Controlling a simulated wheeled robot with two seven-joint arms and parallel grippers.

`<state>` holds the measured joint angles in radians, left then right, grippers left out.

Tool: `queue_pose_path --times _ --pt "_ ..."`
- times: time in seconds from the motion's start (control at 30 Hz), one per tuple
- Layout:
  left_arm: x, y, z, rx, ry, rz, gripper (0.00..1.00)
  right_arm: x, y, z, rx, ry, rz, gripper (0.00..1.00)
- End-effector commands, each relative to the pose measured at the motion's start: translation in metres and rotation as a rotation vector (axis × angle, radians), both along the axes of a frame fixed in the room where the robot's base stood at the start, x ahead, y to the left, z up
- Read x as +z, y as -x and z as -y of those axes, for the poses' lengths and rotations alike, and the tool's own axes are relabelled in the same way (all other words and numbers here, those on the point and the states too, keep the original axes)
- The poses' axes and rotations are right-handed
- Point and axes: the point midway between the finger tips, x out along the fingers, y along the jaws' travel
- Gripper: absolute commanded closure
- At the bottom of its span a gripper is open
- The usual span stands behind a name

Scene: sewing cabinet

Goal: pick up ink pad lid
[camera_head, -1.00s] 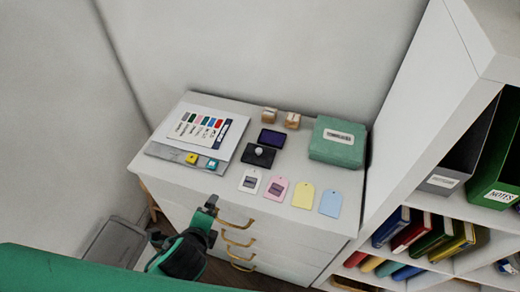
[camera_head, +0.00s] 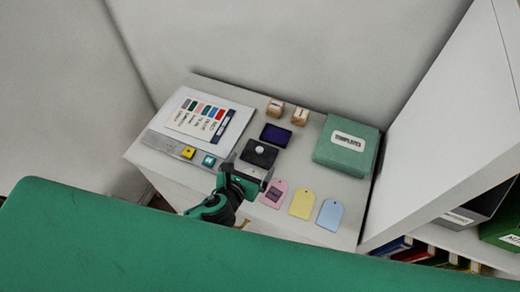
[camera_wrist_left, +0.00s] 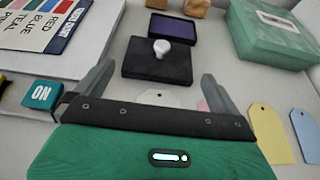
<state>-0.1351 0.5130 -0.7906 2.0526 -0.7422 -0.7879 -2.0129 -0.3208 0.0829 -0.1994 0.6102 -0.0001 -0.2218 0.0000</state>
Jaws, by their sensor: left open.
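The ink pad lid (camera_head: 251,156) is a flat black square with a round white knob (camera_head: 260,149) on top. It lies on the white cabinet top just in front of the open ink pad (camera_head: 275,135), which shows a purple surface. In the left wrist view the lid (camera_wrist_left: 142,68) is straight ahead, beyond the fingers, with the purple pad (camera_wrist_left: 178,27) behind it. My left gripper (camera_head: 250,176) is open and empty, close to the lid's near side and above a white tag. Its two fingers (camera_wrist_left: 155,88) stand apart in the left wrist view. My right gripper is not seen.
Pink (camera_head: 273,193), yellow (camera_head: 301,203) and blue (camera_head: 329,214) tags lie along the front. A green box (camera_head: 347,146) stands right, two wooden stamps (camera_head: 287,111) behind. A card sheet (camera_head: 196,122) and small yellow (camera_head: 188,152) and teal (camera_head: 209,160) blocks are left.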

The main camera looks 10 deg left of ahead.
Motion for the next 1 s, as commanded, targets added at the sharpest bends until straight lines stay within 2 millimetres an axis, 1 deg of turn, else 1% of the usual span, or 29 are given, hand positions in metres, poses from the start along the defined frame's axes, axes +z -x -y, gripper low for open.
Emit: queue_pose_path --times 0.03,0.1,0.2,0.3,0.37,0.5,0.63,0.8,0.97,1.0 --pt "-0.001 -0.007 0.001 0.001 0.001 0.000 0.00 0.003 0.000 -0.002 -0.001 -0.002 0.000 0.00" --pt "-0.004 -0.012 0.002 0.000 0.001 -0.001 0.00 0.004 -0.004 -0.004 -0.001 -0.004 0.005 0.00" --pt "-0.006 -0.016 0.003 0.001 0.002 -0.001 0.00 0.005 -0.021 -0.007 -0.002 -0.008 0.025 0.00" --pt "-0.006 -0.023 0.004 0.002 0.001 -0.001 0.00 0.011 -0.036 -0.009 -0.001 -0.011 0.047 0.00" --pt "-0.005 -0.031 0.006 0.002 0.001 0.000 0.00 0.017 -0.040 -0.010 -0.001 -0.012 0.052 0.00" --pt "-0.007 -0.050 0.010 0.002 0.002 -0.001 0.00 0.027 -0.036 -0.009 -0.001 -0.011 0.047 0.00" --pt "-0.016 -0.061 0.012 0.002 0.001 -0.002 0.00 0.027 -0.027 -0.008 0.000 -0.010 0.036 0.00" --pt "-0.019 -0.066 0.013 0.001 0.002 -0.002 0.00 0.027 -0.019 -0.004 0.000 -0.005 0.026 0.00" --pt "-0.020 -0.066 0.013 0.001 0.002 -0.002 0.00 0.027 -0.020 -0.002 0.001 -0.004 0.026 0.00" --pt "-0.020 -0.066 0.013 0.001 0.001 -0.002 0.08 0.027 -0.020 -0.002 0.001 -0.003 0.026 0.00"
